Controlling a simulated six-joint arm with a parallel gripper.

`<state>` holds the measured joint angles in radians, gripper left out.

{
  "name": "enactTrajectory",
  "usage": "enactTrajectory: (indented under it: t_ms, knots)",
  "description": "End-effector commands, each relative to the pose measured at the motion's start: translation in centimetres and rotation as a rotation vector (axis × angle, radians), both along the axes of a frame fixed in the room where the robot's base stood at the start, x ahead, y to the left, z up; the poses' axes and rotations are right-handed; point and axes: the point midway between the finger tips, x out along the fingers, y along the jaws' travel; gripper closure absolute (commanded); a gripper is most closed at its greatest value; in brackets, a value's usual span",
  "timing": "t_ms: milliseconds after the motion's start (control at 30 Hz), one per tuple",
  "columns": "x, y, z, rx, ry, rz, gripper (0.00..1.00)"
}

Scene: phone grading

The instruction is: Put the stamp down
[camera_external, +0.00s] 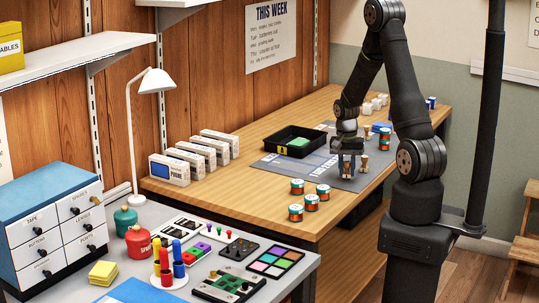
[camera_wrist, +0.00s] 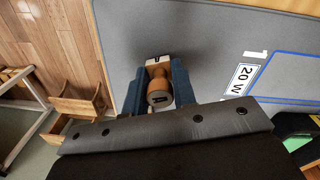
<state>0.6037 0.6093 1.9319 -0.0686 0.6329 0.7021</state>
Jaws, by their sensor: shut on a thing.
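My gripper (camera_external: 347,170) is over the grey mat (camera_external: 325,180) on the wooden bench, pointing down. In the wrist view its two blue-grey fingers (camera_wrist: 158,88) are closed on the sides of a wooden stamp (camera_wrist: 158,92) with a round handle and a paler block at its far end. In the external view the fingers mostly hide the held stamp. I cannot tell whether its lower end touches the mat. Another small wooden stamp-like piece (camera_external: 365,163) stands just right of the gripper.
A black tray (camera_external: 270,143) with a green item is left of the gripper. Several teal-and-orange tins (camera_external: 296,212) stand in front, and one more (camera_external: 384,140) stands behind. White phone boxes (camera_external: 169,169) line the wall side. A printed label (camera_wrist: 241,78) and blue-lined area lie right in the wrist view.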

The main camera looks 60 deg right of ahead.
Motion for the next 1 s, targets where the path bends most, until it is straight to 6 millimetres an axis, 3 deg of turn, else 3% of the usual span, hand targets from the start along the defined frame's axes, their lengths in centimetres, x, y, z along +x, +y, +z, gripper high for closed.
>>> enactTrajectory:
  t_ms: [433, 467, 567, 867, 1000]
  knots:
    - [0.0, 0.0, -1.0, 0.000, 0.000, 0.000, 0.97]
    - [0.0, 0.0, -1.0, -0.001, 0.000, 0.000, 0.72]
    - [0.0, 0.0, -1.0, -0.001, 0.000, 0.000, 0.54]
    - [0.0, 0.0, -0.9, -0.001, -0.001, 0.000, 0.54]
    - [0.1, -0.1, 0.0, -0.003, -0.004, 0.000, 0.54]
